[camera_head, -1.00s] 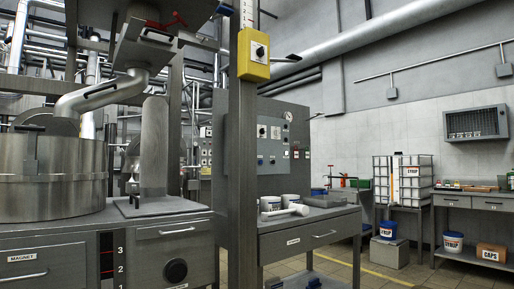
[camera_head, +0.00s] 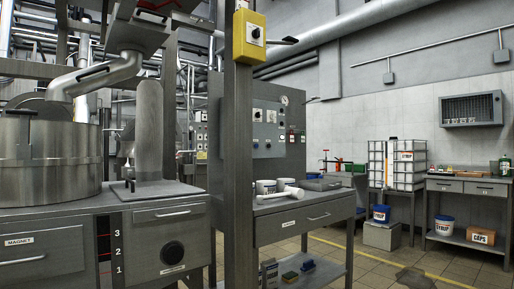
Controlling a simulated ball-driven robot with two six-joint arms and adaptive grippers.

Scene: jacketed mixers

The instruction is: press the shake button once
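No button with a readable "shake" label shows. A yellow control box (camera_head: 249,36) with a round black knob on a pale plate is mounted high on the grey post, in the upper middle. A large black round knob (camera_head: 172,252) sits on the front of the steel cabinet at the lower left. A grey control panel (camera_head: 268,133) with small knobs and a gauge stands behind the post. I cannot tell which of these is the shake button. Neither of my grippers is in view.
A steel vessel (camera_head: 48,160) stands on the cabinet at left. The vertical post (camera_head: 238,170) splits the view. A bench (camera_head: 305,217) with white tubs and a mallet stands right of it.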

